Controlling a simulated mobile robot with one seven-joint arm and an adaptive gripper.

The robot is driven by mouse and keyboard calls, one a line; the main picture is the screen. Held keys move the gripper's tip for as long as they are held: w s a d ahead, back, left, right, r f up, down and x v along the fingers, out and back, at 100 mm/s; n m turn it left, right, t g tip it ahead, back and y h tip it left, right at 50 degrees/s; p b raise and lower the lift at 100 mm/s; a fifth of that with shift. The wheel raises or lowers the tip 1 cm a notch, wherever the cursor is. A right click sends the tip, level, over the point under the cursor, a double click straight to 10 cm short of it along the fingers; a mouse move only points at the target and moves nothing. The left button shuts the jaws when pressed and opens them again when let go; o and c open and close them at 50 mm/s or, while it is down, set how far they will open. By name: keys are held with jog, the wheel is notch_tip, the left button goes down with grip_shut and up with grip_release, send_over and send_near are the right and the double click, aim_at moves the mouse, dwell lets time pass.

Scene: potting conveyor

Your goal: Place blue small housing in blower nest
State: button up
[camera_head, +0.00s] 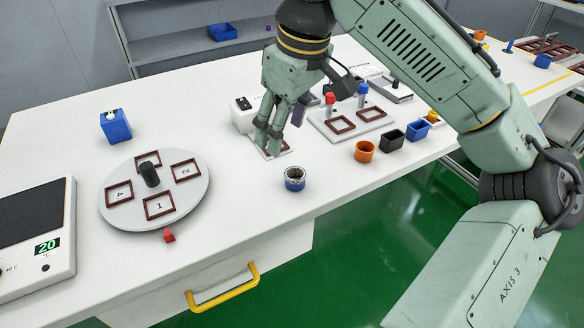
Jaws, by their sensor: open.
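My gripper (269,143) points down with its fingers apart over a small brown-framed nest (287,151) beside a white box-shaped unit (243,115), which looks like the blower. The fingers cover most of the nest, so I cannot tell whether anything sits in it. A small square blue housing (418,130) stands on the table to the right, beside a black one. I cannot tell for sure which is the task's housing.
A grey turntable (190,205) with numbered brown frames and a blue box (115,126) are at left. A white fixture plate (366,126) with red and blue-topped posts, an orange cup (365,152) and a black housing (391,139) are at right.

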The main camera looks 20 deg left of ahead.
aim_at(296, 172)
jog(key=shift+m+h, duration=0.3)
jog(key=shift+h, duration=0.2)
jog(key=f, duration=0.3)
jog(key=d+f, duration=0.1)
jog(key=f, duration=0.6)
jog(key=shift+w+d+f, duration=0.25)
jog(key=shift+d, duration=0.15)
jog(key=c, duration=1)
jog(key=shift+r, duration=0.2)
